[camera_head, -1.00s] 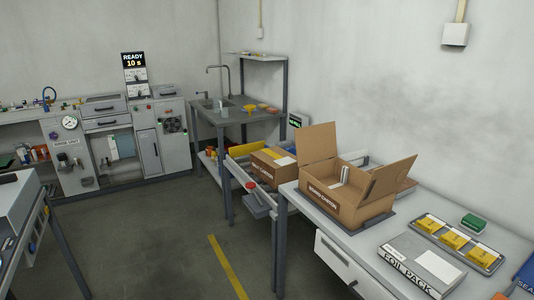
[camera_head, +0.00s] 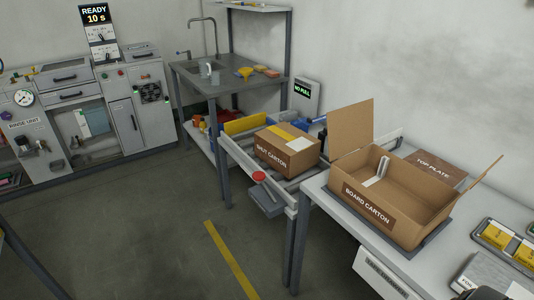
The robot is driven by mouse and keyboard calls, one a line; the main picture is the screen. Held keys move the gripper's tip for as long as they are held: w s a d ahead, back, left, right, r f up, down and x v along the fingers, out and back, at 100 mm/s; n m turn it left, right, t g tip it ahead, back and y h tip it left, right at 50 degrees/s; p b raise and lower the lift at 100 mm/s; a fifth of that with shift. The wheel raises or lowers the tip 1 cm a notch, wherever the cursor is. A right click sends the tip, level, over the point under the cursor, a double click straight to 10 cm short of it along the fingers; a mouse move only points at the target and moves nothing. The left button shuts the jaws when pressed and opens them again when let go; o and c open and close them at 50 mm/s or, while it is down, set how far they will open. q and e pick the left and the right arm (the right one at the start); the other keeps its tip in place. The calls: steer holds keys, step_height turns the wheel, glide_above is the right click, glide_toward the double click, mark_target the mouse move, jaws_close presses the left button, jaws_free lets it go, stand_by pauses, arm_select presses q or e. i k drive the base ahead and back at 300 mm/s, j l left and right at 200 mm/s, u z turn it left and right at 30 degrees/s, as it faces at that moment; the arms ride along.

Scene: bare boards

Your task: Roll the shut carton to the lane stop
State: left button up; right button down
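The shut carton (camera_head: 286,151) is a brown box with yellow and white marks on its top and a dark label on its front. It sits upright on the roller lane (camera_head: 283,188), between the lane's side rails. A yellow bar (camera_head: 245,123) stands at the lane's far left end, near the carton but apart from it; I cannot tell for sure that it is the lane stop. Neither of my grippers shows. A dark shape at the bottom right edge may be part of my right arm.
An open board carton (camera_head: 372,212) with raised flaps stands on the right-hand bench, beside a top plate box (camera_head: 437,168). A red button (camera_head: 259,176) juts from the lane's front. A sink table (camera_head: 240,80) stands beyond. The floor left of the yellow line (camera_head: 232,260) is clear.

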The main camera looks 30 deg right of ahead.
mark_target(289, 150)
steer(key=i+z, duration=0.2)
steer(key=i, duration=0.2)
steer(key=i+j+z, duration=0.25)
steer(key=i, duration=0.15)
steer(key=i+j+z, duration=0.2)
steer(key=i, duration=0.2)
